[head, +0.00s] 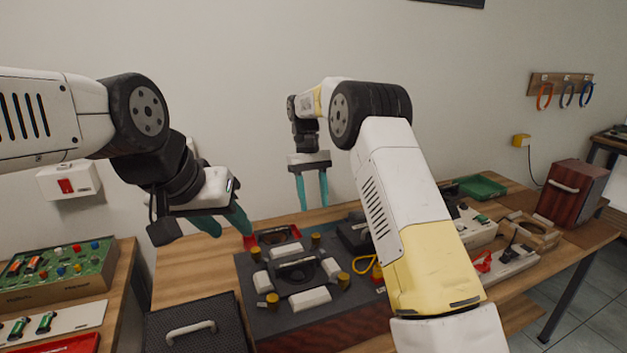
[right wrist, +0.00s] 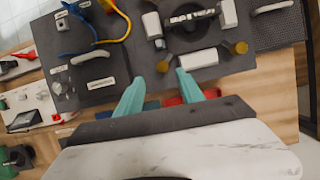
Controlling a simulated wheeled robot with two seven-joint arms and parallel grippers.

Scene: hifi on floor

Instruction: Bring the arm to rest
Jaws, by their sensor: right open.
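My right arm (head: 405,190) reaches up and over the bench, and its gripper (head: 312,190) hangs with teal fingers pointing down. The right gripper is open and empty above the back of the bench; its parted fingers also show in the right wrist view (right wrist: 161,85). My left arm (head: 50,118) comes in from the left. Its gripper (head: 222,222) is tilted down, with two teal fingers apart and nothing seen between them. It is left of the right gripper, over the back left of the bench.
A dark unit (head: 250,318) with a round driver, white blocks and brass knobs stands on the wooden bench (head: 190,272). A black mesh box (head: 190,325) is at front left. A green circuit board (head: 62,270) lies further left. A green tray (head: 480,187) and brown cabinet (head: 572,192) are right.

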